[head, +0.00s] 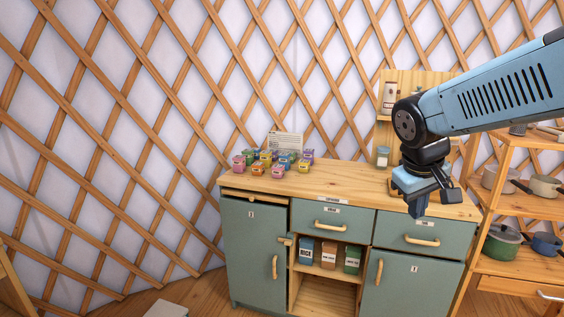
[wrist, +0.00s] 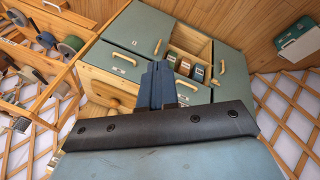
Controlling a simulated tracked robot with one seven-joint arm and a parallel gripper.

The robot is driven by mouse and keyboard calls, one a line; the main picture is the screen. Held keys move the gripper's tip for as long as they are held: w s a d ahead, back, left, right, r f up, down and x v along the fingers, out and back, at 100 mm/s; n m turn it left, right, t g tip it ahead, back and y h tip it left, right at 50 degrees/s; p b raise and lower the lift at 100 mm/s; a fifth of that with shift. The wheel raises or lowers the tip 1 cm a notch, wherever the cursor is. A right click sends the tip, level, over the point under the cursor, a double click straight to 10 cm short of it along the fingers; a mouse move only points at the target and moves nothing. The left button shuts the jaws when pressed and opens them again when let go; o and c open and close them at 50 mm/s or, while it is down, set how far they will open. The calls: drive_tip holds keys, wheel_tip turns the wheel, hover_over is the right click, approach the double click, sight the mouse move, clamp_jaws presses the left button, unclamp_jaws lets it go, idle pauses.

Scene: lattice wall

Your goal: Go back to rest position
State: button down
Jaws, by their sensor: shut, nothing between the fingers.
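My gripper (head: 419,204) hangs at the end of my blue arm, in front of the right end of the cabinet's wooden top in the head view. It points down and its fingers are together with nothing between them. In the wrist view the gripper (wrist: 158,85) shows as closed blue fingers in front of the cabinet. The green cabinet (head: 255,245) stands against the lattice wall, with drawers, doors and an open middle shelf. I cannot tell the exact gap between my gripper and the cabinet.
Several small coloured boxes (head: 278,163) and a white card (head: 285,142) sit on the cabinet's left end. A jar (head: 383,156) stands near the back. Labelled boxes (head: 329,254) fill the middle shelf. A wooden rack (head: 515,205) with pots stands at right. The floor at left is mostly clear.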

drive_tip(key=s+a+r+m+t+y, duration=0.2)
drive_tip(key=s+a, duration=0.2)
drive_tip(key=s, duration=0.4)
drive_tip(key=shift+s+r+m+y, duration=0.3)
drive_tip(key=shift+r+m, duration=0.05)
drive_tip(key=shift+m, duration=0.05)
idle(0.9)
